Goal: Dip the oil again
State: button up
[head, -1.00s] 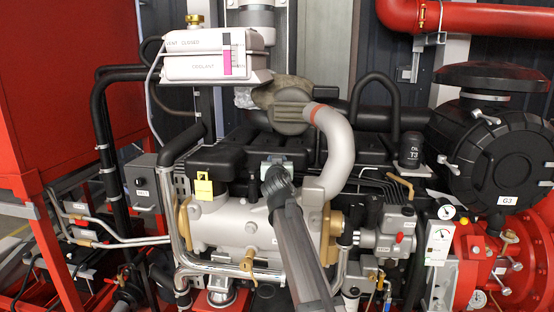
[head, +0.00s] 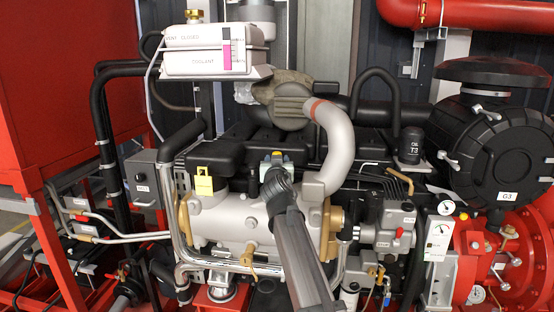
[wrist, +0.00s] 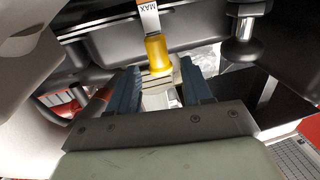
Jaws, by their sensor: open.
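In the wrist view, a yellow collar (wrist: 158,53) stands just beyond my fingertips. A pale strip marked MAX (wrist: 148,18) with an orange band shows above it, like an oil dipstick. My gripper (wrist: 160,82) is open, with one blue-grey finger on each side of the line to the collar. A pale ridged piece lies behind the gap; I cannot tell whether the fingers touch it. In the head view, my gripper (head: 272,160) is over the engine's middle, and a small yellow spot shows at its tip. The dipstick itself is too small to make out there.
A curved grey pipe (head: 340,150) rises close on the right. The white coolant tank (head: 215,52) stands above, and the black oil filter (head: 411,145) is to the right.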

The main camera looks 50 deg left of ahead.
jog(key=v, duration=0.9)
jog(key=shift+d, duration=0.15)
jog(key=shift+o, duration=0.3)
notch_tip(320, 180, up, 10)
jog(key=w+a+m, duration=0.2)
jog(key=w+a+f+g+h, duration=0.1)
jog(key=w+a+f, duration=0.1)
jog(key=a+f, duration=0.1)
jog(key=w+a+f+n+h, duration=0.1)
jog(key=w+a+f, duration=0.1)
jog(key=a+f, duration=0.2)
jog(key=w+a+f+n+g+h, duration=0.1)
jog(key=w+a+f, duration=0.2)
jog(key=shift+a+f+g+h, duration=0.3)
jog(key=shift+f, duration=0.1)
jog(key=shift+c, duration=0.2)
grip_shut()
